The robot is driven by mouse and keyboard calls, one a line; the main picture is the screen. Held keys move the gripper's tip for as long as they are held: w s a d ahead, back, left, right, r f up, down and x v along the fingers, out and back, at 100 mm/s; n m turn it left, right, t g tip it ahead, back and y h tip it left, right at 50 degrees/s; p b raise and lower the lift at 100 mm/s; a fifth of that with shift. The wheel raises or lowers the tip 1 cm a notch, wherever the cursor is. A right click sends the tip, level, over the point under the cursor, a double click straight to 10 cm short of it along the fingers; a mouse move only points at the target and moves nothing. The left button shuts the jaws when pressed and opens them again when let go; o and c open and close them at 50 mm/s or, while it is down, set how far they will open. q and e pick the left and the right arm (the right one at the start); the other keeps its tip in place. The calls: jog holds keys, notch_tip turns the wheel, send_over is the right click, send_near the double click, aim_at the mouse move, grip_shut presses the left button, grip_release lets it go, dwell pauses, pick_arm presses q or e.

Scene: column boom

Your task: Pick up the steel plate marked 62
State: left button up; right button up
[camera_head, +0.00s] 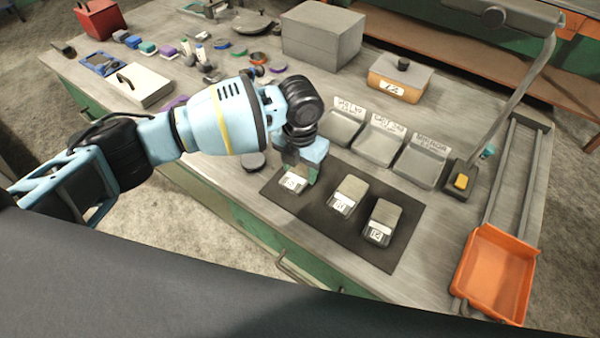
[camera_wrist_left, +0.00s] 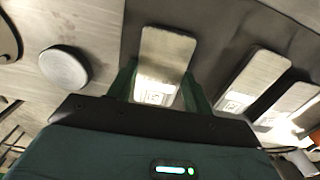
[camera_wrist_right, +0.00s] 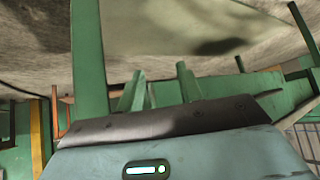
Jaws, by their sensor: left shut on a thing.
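Three steel plates with white labels are at the dark mat (camera_head: 335,222) in the head view. My left gripper (camera_head: 303,176) is shut on the leftmost plate (camera_head: 291,184), low over the mat; I cannot tell whether the plate touches it. In the left wrist view this plate (camera_wrist_left: 168,48) sits between the two green fingers; its label is too small to read surely. The middle plate (camera_head: 350,190) and right plate (camera_head: 382,218) lie apart from the gripper. My right gripper (camera_wrist_right: 160,88) shows only in the right wrist view, fingers apart, nothing between them.
Three labelled grey holders (camera_head: 380,143) stand behind the mat. An orange tray (camera_head: 495,275) and a lamp post (camera_head: 515,90) are at the right. A grey box (camera_head: 322,38) and a tan box (camera_head: 400,80) stand at the back. Small items clutter the left side.

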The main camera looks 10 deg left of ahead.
aim_at(302, 175)
pick_arm(q)
jog(key=shift+r, duration=0.1)
jog(key=shift+w+r, duration=0.1)
jog(key=shift+r, duration=0.4)
jog(key=r, duration=0.2)
jog(key=shift+s+d+r, duration=0.3)
jog(key=shift+s+d, duration=0.05)
jog(key=shift+s, duration=0.05)
jog(key=s+d, duration=0.2)
jog(key=s, duration=0.1)
jog(key=s+d, duration=0.3)
jog(key=s, duration=0.1)
jog(key=s+d+r, duration=0.1)
jog(key=s+d, duration=0.2)
jog(key=shift+s+d, duration=0.2)
jog(key=shift+d, duration=0.05)
jog(key=shift+s+d+r, duration=0.15)
jog(key=shift+s+d, duration=0.4)
jog(key=shift+s, duration=0.1)
